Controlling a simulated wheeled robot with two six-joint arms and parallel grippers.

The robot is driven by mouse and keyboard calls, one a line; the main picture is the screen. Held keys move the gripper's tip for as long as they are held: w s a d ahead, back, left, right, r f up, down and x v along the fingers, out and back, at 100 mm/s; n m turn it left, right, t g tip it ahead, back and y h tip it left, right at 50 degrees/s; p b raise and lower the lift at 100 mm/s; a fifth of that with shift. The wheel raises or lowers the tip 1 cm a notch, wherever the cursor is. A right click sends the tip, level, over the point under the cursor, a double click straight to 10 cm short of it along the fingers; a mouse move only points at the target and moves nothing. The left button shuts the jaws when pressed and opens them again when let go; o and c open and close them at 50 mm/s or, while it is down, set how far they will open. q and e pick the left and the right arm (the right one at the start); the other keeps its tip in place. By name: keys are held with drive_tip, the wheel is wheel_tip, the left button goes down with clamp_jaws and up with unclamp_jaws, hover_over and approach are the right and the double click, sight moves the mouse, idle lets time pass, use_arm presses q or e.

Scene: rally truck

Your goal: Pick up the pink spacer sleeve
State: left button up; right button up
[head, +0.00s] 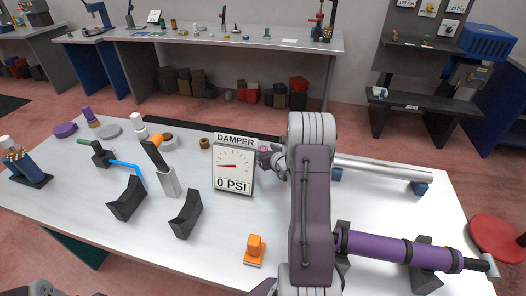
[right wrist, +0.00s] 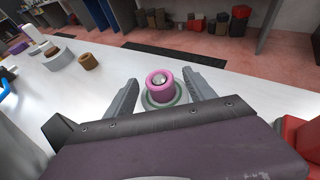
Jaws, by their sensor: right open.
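The pink spacer sleeve (right wrist: 160,86) stands upright on a round grey-green base, with a shiny rounded metal tip showing in its bore. My right gripper (right wrist: 163,82) is open, with one finger on each side of the sleeve and a gap on both sides. In the head view, the sleeve (head: 264,149) is a small pink spot just right of the damper gauge, partly covered by my right gripper (head: 275,160). My left gripper is not clearly in view.
The damper gauge (head: 233,165), reading 0 PSI, stands close left of the sleeve. A silver tube (head: 383,168) and a purple damper tube (head: 385,246) lie to the right. An orange block (head: 254,248) is near the front. Brown rings (right wrist: 88,61) sit left of the sleeve.

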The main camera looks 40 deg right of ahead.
sight(265, 146)
drive_tip(key=shift+x, duration=0.85)
drive_tip(key=shift+s+r, duration=0.1)
clamp_jaws()
drive_tip(key=shift+r, duration=0.1)
drive_tip(key=shift+r, duration=0.3)
drive_tip(key=r, duration=0.2)
drive_tip(key=d+r, duration=0.1)
drive_tip(key=r, duration=0.1)
drive_tip(key=shift+d+r, duration=0.1)
drive_tip(key=shift+r, duration=0.15)
drive_tip(key=w+d+r+p, duration=0.2)
drive_tip(key=d+r, duration=0.3)
drive_tip(key=d, duration=0.5)
drive_tip(key=shift+w+r+p, duration=0.3)
drive_tip(key=shift+w+p, duration=0.1)
drive_tip(key=shift+w, duration=0.25)
